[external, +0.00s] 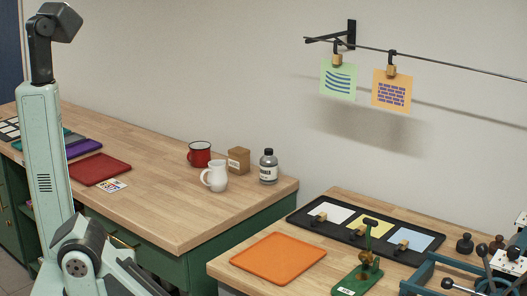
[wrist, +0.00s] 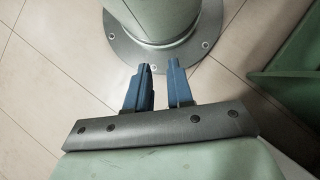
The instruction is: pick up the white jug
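The white jug (external: 215,177) stands upright on the wooden counter (external: 180,225), with its handle to the left. It is in front of a red mug (external: 199,154) and a small brown box (external: 238,160). My gripper (wrist: 158,68) shows in the wrist view with its two blue fingers apart and nothing between them. It points down at the floor near a round bolted base, away from the jug. The jug is not in the wrist view. My gripper's fingers cannot be made out in the external view.
A grey bottle (external: 268,167) stands right of the box, near the counter's end. A red tray (external: 100,169) and a colour card (external: 111,185) lie left. The lower bench holds an orange tray (external: 278,257), a black tray (external: 297,216) and a green tool (external: 358,280). Counter in front of the jug is clear.

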